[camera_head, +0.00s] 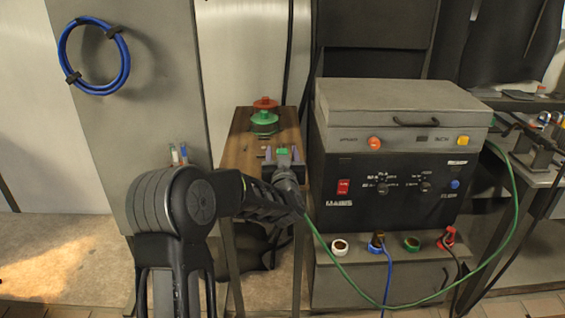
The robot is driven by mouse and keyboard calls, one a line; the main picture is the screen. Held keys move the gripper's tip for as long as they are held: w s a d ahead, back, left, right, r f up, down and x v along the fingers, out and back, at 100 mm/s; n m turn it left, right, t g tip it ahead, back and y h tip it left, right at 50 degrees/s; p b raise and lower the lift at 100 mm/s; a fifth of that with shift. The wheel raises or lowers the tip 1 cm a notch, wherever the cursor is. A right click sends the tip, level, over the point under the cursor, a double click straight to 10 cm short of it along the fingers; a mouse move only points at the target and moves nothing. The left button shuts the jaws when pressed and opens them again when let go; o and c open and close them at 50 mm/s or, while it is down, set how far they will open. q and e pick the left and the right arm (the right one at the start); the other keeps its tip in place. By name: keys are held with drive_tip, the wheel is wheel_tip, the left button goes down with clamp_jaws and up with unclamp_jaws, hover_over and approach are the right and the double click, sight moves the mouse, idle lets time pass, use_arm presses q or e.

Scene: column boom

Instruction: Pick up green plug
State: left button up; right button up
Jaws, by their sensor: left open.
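My left gripper (282,154) is over the front part of the small wooden table, its fingers apart and pointing away from me. A small green piece (282,151) shows between the fingertips and looks like the green plug; I cannot tell whether either finger touches it. The gripper body hides the rest of it. A green cable (345,270) comes out from behind the gripper, hangs low across the front of the machine and rises to its right side. A larger green round piece (264,119) stands farther back on the table, with a red one (265,103) behind it. My right gripper is not in view.
The wooden table (237,140) is narrow. A black and grey machine (390,165) stands close on its right, with white, blue, green and red sockets on a ledge below. A blue cable coil (94,57) hangs on the left panel.

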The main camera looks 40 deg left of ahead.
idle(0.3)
use_arm(q)
clamp_jaws()
idle(0.5)
